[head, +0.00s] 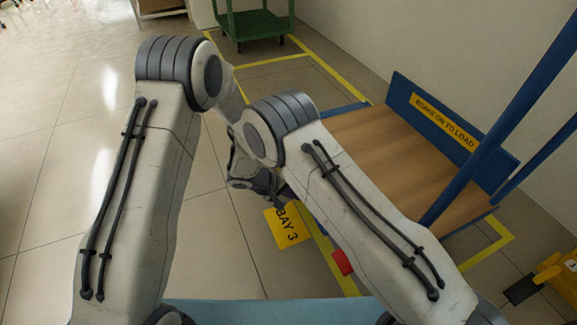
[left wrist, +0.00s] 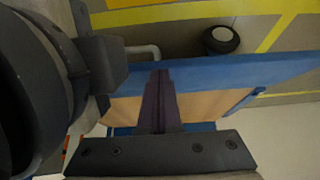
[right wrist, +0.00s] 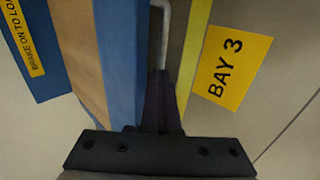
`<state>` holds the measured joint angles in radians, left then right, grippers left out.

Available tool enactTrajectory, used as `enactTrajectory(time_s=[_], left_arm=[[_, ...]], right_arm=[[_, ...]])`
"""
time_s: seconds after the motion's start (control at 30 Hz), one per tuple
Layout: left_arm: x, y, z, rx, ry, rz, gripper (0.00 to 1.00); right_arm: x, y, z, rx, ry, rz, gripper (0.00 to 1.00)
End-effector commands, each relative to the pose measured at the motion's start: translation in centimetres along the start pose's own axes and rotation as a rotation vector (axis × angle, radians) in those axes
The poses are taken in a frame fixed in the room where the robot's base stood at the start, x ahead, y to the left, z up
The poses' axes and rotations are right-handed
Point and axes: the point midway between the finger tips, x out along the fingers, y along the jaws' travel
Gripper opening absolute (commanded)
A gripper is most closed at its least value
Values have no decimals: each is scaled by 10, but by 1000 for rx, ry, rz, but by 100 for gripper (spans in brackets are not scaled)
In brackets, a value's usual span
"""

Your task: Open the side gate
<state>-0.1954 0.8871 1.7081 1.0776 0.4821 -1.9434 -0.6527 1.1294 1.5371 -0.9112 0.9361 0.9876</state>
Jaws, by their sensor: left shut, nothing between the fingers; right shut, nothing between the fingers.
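A blue-framed cart with a wooden deck (head: 385,150) stands at the right in the head view, its near side hidden by my right arm. Its blue side rail, likely the side gate, crosses the left wrist view (left wrist: 215,73) and the right wrist view (right wrist: 120,60). A bent grey handle shows beside the rail in the left wrist view (left wrist: 143,50) and right wrist view (right wrist: 163,30). My left gripper (left wrist: 160,75) is shut and empty, its tips over the rail. My right gripper (right wrist: 158,75) is shut and empty, its tips near the handle; I cannot tell if they touch.
A yellow BAY 3 sign (head: 287,226) lies on the floor beside yellow lines. A blue board with a brake label (head: 445,122) stands at the cart's far side. A green trolley (head: 254,24) is at the back. A yellow object (head: 548,277) is at the right edge. Floor at left is clear.

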Motion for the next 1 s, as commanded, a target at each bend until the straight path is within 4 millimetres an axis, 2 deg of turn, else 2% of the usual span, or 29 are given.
enactTrajectory(time_s=[0.03,0.1,0.17,0.2,0.23,0.37,0.47,0.8,1.0], left_arm=[[4,1,6,-3,-13,0,0],[5,1,7,-3,-14,0,0],[5,1,8,-3,-15,1,0],[5,1,8,-3,-16,1,0],[5,1,8,-3,-16,1,0],[5,2,8,-3,-16,2,0],[5,2,8,-3,-17,2,0],[4,2,9,-4,-16,3,0],[3,2,7,-4,-12,3,0]], right_arm=[[-2,7,-1,5,-1,15,0],[-2,8,-2,5,0,15,0],[-2,8,-2,6,1,15,20],[-2,9,-2,6,1,15,35],[-2,9,-2,6,1,15,42],[-4,9,-3,6,3,15,42],[-13,9,-4,7,5,13,45],[-65,3,-4,1,11,4,45],[-81,1,-3,-2,9,-2,45]])
